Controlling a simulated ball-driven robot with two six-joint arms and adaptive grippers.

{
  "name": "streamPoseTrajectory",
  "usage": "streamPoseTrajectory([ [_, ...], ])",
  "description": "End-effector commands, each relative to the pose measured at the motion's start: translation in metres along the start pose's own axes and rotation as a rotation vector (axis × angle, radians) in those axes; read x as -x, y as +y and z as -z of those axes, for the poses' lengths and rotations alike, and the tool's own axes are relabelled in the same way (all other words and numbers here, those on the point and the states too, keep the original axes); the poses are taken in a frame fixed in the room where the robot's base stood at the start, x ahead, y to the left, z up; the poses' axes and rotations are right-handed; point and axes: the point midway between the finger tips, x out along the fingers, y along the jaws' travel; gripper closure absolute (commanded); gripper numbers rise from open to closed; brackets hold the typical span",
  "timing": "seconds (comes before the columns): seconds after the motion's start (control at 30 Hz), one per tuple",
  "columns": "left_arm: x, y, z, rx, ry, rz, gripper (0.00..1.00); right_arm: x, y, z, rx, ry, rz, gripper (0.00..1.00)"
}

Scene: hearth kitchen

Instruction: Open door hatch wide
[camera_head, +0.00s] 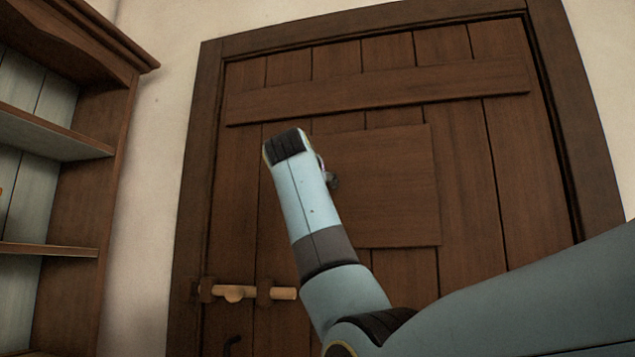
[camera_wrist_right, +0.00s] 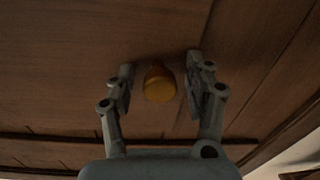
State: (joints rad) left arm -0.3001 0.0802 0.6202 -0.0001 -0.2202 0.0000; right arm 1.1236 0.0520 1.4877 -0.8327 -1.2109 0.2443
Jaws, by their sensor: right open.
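The square wooden hatch panel (camera_head: 390,190) sits in the upper middle of the plank door (camera_head: 465,190). It looks flat against the door; its left part is hidden behind my right arm. In the right wrist view a rounded, yellow-brown wooden knob (camera_wrist_right: 159,84) stands out from the brown boards. My right gripper (camera_wrist_right: 160,82) is open, with one finger on each side of the knob and a gap visible on both sides. In the head view only a small grey part of that gripper (camera_head: 331,179) shows beside my wrist. My left gripper is not in view.
A wooden frame (camera_head: 193,190) surrounds the door. An open shelf unit (camera_head: 90,190) stands on the left, beside a strip of pale wall (camera_head: 150,170).

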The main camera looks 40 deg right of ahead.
Motion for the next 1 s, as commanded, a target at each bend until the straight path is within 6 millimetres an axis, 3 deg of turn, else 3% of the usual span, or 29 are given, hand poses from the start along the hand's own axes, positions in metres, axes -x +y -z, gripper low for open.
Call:
streamPoseTrajectory([
  [0.2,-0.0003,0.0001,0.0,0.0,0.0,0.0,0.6,-0.0003,0.0,-0.0005,0.0,0.0,0.0,0.47],
  [0.6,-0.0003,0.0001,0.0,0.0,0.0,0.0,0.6,0.0,-0.0001,-0.0004,0.0,0.0,0.0,0.99],
  [1.0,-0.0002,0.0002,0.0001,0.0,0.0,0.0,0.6,0.0002,-0.0005,-0.0004,0.0,0.0,0.002,1.0],
])
